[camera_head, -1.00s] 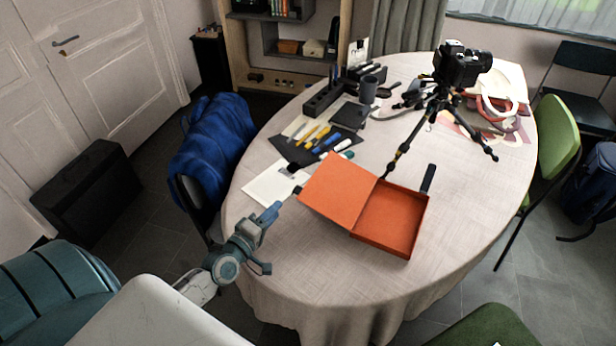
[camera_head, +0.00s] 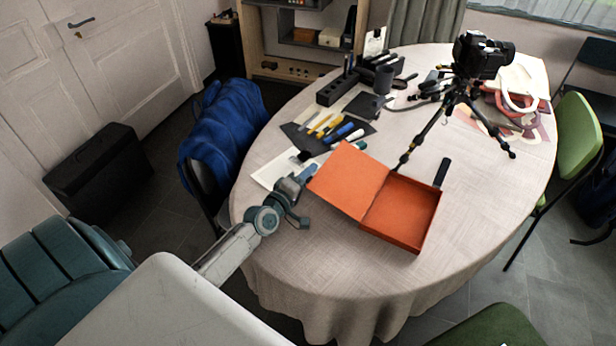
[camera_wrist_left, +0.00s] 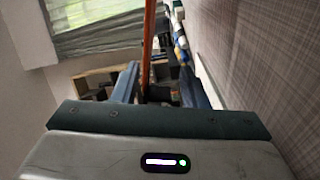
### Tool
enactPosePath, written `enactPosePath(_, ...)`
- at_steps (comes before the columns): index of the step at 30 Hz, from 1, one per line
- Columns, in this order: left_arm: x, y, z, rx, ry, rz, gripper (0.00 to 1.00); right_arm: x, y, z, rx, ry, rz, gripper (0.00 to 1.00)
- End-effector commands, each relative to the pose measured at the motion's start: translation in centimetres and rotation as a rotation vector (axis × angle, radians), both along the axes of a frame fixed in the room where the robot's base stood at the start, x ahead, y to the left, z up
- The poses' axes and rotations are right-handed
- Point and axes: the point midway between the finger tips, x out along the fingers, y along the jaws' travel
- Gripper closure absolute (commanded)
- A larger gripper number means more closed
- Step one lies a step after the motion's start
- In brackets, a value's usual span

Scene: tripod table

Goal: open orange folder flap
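The orange folder lies on the table as a shallow tray (camera_head: 402,212) with its flap (camera_head: 350,180) raised and leaning to the left. My left gripper (camera_head: 307,197) is at the flap's left corner, its fingers spread apart. In the left wrist view the flap (camera_wrist_left: 148,40) shows edge-on as a thin orange strip, lined up between the open fingers (camera_wrist_left: 158,92). I cannot tell whether a finger touches it. My right gripper is not in view.
The round table (camera_head: 480,190) is covered with a pale cloth. Behind the flap lie a dark tool mat (camera_head: 300,137) and markers. A camera on a tripod (camera_head: 455,95) stands behind the folder. A blue jacket (camera_head: 222,135) hangs on a chair at the left.

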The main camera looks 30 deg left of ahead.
Motion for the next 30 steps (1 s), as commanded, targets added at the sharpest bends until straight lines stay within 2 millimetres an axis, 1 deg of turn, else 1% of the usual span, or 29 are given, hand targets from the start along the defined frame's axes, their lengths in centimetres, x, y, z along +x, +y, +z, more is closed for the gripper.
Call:
enactPosePath(3,0.3,0.0,0.0,0.000,0.000,0.000,0.60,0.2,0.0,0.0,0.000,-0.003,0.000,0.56)
enactPosePath(9,0.3,0.0,0.0,0.000,0.000,0.000,0.60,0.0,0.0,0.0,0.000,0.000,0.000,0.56)
enactPosePath(14,0.3,0.0,0.0,0.000,0.000,0.000,0.91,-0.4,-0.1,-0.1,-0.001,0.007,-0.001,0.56)
enactPosePath(15,0.2,0.0,0.0,-0.001,0.000,0.000,0.99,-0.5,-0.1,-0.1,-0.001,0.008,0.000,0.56)
enactPosePath(20,0.2,0.0,0.0,0.000,0.000,0.000,1.00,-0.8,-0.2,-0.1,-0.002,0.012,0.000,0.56)
enactPosePath(22,0.2,-0.1,0.4,0.008,0.001,0.000,1.00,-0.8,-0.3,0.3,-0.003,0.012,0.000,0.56)
enactPosePath(26,0.2,-0.3,1.7,0.056,0.003,0.000,1.00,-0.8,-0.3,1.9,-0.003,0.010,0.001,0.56)
enactPosePath(30,0.3,-0.8,3.5,0.142,0.006,0.000,1.00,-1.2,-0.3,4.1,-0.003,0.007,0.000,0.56)
